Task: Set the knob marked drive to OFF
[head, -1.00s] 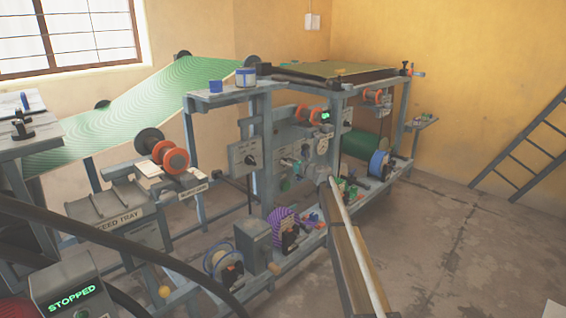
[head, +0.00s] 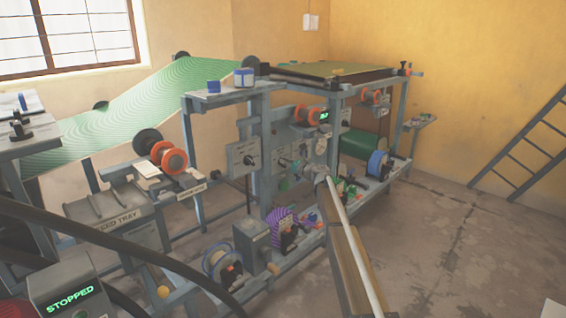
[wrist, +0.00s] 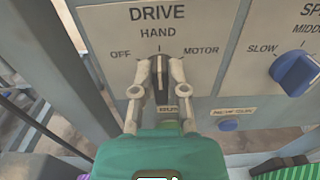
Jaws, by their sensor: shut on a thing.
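The drive knob (wrist: 160,70) is a dark pointer knob on a pale panel marked DRIVE in the wrist view. Its pointer stands about upright, toward HAND. OFF is printed to the left and MOTOR to the right. My gripper (wrist: 160,76) is shut on the knob, with one pale finger on each side. The fingers and green gripper body hide the lower part of the knob and some of the panel below it. The head view is too small to show the hold clearly.
A blue speed knob (wrist: 294,72) is on the panel to the right, with a blue button (wrist: 228,125) below and between. A grey frame post stands close on the left. In the head view, a display (head: 70,298) reads STOPPED.

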